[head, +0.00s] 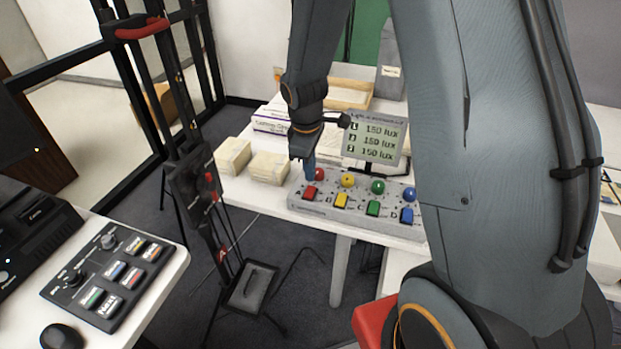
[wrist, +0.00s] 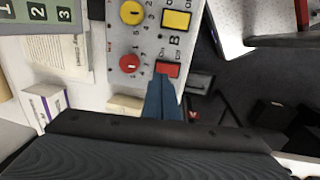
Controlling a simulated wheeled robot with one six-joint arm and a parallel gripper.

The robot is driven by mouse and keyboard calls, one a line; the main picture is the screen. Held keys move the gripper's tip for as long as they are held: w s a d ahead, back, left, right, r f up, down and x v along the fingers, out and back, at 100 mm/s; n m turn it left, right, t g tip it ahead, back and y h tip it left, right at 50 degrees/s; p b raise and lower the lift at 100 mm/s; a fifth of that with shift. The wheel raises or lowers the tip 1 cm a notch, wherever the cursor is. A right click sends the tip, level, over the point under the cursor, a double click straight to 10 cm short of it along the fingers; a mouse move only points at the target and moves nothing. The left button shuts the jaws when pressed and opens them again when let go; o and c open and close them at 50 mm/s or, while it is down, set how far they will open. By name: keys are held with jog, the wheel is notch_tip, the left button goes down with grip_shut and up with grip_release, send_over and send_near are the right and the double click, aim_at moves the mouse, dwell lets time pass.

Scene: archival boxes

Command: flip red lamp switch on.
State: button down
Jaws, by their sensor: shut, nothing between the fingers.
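The grey lamp panel (head: 328,208) lies on the white table, with a row of coloured knobs and a row of square switches in front. The red switch (wrist: 168,69) shows in the wrist view beside the red knob (wrist: 129,64); in the head view it is the red square (head: 310,192) at the panel's left end. My gripper (wrist: 165,80) is shut and empty, its fingertips at the near edge of the red switch in the wrist view; I cannot tell whether they touch. In the head view my gripper (head: 310,172) is over the panel's left end, close to the red knob (head: 319,174).
A grey lux display (head: 375,138) stands behind the panel, reading 150 lux on each line. Cream boxes (head: 268,167) sit to the panel's left. A black stand (head: 195,185) rises left of the table. Another control panel (head: 110,270) is on the near-left desk.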

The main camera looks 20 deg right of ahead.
aim_at(311, 188)
jog(key=shift+w+d+f+p, duration=0.1)
jog(key=shift+w+f+p, duration=0.1)
jog(key=shift+f, duration=0.8)
jog(key=shift+w+d+f+p, duration=0.1)
jog(key=shift+f+p, duration=0.1)
jog(key=shift+f, duration=0.8)
